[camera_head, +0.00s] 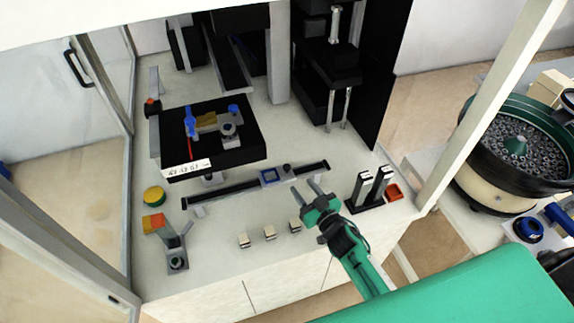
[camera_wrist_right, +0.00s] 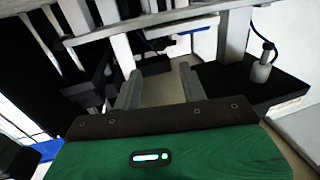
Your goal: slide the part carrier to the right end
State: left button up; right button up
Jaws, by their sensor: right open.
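I cannot clearly make out the carrier there. My left gripper is not in view.
Several small pale blocks (camera_head: 270,232) stand in front of the rail. A black fixture (camera_head: 232,156) stands behind the rail. A bowl feeder (camera_head: 515,145) is outside, far right.

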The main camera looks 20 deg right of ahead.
aim_at(289, 169)
jog(key=p+x, duration=0.1)
jog(key=x, duration=0.9)
jog(key=shift+w+a, duration=0.1)
jog(key=shift+w, duration=0.2)
grip_shut()
